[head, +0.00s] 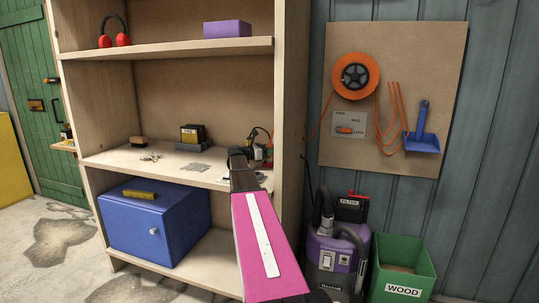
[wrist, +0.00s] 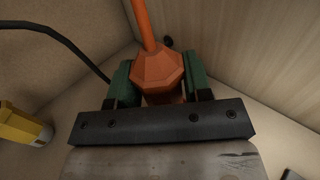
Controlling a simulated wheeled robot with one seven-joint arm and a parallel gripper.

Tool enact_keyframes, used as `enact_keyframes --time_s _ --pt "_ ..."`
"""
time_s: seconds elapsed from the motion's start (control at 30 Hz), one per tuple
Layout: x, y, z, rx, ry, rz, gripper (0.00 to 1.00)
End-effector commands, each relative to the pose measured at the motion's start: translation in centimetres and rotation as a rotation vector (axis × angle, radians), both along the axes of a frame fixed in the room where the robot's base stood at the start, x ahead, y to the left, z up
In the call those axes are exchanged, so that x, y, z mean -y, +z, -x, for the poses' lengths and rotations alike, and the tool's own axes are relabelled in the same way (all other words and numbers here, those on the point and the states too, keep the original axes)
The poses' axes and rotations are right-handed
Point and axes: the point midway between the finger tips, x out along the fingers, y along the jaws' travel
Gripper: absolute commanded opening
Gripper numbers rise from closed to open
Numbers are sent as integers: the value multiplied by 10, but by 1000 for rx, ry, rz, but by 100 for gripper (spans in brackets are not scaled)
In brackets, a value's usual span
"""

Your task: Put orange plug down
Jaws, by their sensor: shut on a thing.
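The orange plug (wrist: 158,68) is a faceted block in the wrist view, with an orange cord (wrist: 143,22) leading away from it to the top edge. My gripper (wrist: 158,84) is shut on the plug, with one green finger on each side. In the head view my gripper (head: 238,158) is at the right end of the middle shelf (head: 112,158), mostly hidden behind my pink arm. The plug cannot be made out clearly in the head view. In the wrist view a pale wood wall and a brownish panel meet in a corner behind the plug.
A yellow object (wrist: 20,126) and a black cable (wrist: 62,38) are left of my gripper in the wrist view. A dark round hole (wrist: 168,41) shows behind the plug. A dark card holder (head: 192,137) and a brush (head: 138,141) stand on the middle shelf.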

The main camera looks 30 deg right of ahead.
Motion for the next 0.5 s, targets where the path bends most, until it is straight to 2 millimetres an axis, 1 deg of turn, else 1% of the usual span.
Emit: enact_keyframes --time_s 0.03,0.13,0.47,0.5 --pt "0 -8 0 -1 0 0 15" --pt "0 -17 0 -1 0 0 15" --pt "0 -19 0 0 0 0 15" --pt "0 -19 0 0 0 0 49"
